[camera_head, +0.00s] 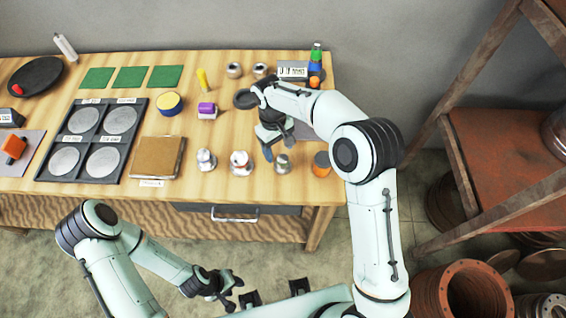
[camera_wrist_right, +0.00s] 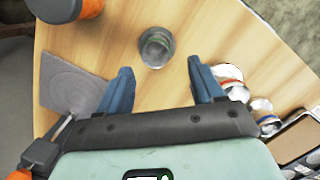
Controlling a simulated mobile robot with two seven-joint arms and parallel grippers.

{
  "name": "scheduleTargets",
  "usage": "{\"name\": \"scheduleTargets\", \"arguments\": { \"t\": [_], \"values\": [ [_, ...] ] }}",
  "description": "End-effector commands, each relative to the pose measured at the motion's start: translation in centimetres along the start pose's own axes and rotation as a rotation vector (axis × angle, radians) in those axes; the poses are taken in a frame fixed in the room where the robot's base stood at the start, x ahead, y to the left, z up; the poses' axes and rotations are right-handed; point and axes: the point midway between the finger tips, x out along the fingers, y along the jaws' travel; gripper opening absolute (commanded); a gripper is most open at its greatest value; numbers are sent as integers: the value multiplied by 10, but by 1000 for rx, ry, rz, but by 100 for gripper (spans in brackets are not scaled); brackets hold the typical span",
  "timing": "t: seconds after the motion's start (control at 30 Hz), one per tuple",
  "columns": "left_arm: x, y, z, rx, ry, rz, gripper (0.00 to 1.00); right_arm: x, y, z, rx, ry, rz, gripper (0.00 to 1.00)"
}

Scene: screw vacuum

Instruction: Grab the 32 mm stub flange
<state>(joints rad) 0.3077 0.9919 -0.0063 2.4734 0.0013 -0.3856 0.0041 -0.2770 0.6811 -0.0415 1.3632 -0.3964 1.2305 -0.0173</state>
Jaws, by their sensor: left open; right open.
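Three small metal flange pieces stand along the front of the workbench: one at left (camera_head: 206,160), one with a red band (camera_head: 240,163), and one with a greenish band (camera_head: 282,164). No size marking is readable on them, so I cannot tell which is 32 mm. My right gripper (camera_head: 275,149) is open and empty, pointing down just behind the green-banded piece. In the right wrist view that piece (camera_wrist_right: 156,47) lies beyond the gap between the open blue fingers, apart from them; the red-banded piece (camera_wrist_right: 231,82) is right of them. My left gripper (camera_head: 233,292) is open and empty, in front of the bench.
A brown box (camera_head: 157,157) and a black tray with round plates (camera_head: 78,157) lie left. Two more metal pieces (camera_head: 234,70) (camera_head: 260,71) stand at the back. A rusty rack (camera_head: 520,150) stands at right.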

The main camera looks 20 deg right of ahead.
Motion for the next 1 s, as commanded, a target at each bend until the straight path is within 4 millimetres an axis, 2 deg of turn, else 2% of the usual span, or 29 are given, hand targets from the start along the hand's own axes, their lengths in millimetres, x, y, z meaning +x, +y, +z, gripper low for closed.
{"name": "scheduleTargets", "arguments": {
  "t": [0.17, 0.37, 0.5, 0.77, 0.8, 0.93, 1.0],
  "values": [
    [2, 0, 1, 0, -1, 0, 43, 12, 0, 1, 0, -1, 0, 67],
    [5, -2, 2, 0, -3, -1, 43, 40, 4, 10, 1, -3, 0, 67],
    [6, -3, 2, -1, -3, -1, 43, 56, 3, 9, 1, 0, 0, 67],
    [6, -3, 2, -1, -3, -1, 43, 59, 3, 9, 0, 2, 0, 67],
    [6, -3, 2, -1, -3, -1, 43, 59, 3, 9, 0, 2, 0, 64],
    [6, -3, 2, -1, -3, -1, 43, 59, 3, 9, 0, 2, 0, 23],
    [6, -3, 2, -1, -3, -1, 43, 59, 3, 8, 0, 3, 0, 23]
  ]
}}
